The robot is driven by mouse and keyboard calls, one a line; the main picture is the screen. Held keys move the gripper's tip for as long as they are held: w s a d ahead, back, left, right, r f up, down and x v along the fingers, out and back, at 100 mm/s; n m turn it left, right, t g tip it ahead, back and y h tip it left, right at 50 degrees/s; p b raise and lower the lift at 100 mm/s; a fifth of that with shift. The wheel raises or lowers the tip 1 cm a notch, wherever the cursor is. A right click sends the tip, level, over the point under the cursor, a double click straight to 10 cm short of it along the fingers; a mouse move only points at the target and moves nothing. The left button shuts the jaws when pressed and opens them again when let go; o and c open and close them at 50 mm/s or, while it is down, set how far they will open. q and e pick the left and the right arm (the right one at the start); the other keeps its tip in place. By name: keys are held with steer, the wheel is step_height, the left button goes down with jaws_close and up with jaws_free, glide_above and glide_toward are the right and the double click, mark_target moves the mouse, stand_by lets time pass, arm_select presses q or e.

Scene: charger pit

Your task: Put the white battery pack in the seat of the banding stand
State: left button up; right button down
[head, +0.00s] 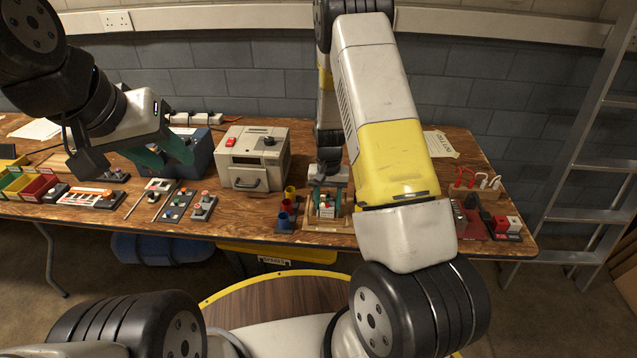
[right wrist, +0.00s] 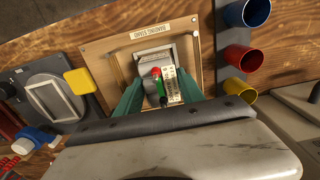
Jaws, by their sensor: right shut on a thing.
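The white battery pack (right wrist: 173,86) shows in the right wrist view with a printed label and a red and a green part on top. It also shows small in the head view (head: 327,212). My right gripper (right wrist: 160,92) is shut on it, one green finger at each side. The pack is over the grey seat of the wooden banding stand (right wrist: 100,55); I cannot tell whether it touches the seat. The stand's frame shows in the head view (head: 312,224). My left gripper (head: 170,156) is open and empty, above the left part of the bench.
Blue, red and yellow cups (head: 285,219) stand just left of the stand. A beige box (head: 252,160) stands behind them. Right of the stand are a dark block with red and white pieces (head: 507,226) and a rack of red and white clips (head: 478,182).

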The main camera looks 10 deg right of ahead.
steer(key=shift+f, duration=0.2)
steer(key=c, duration=0.6)
jaws_free()
steer(key=shift+c, duration=0.2)
steer(key=shift+r, duration=3.5)
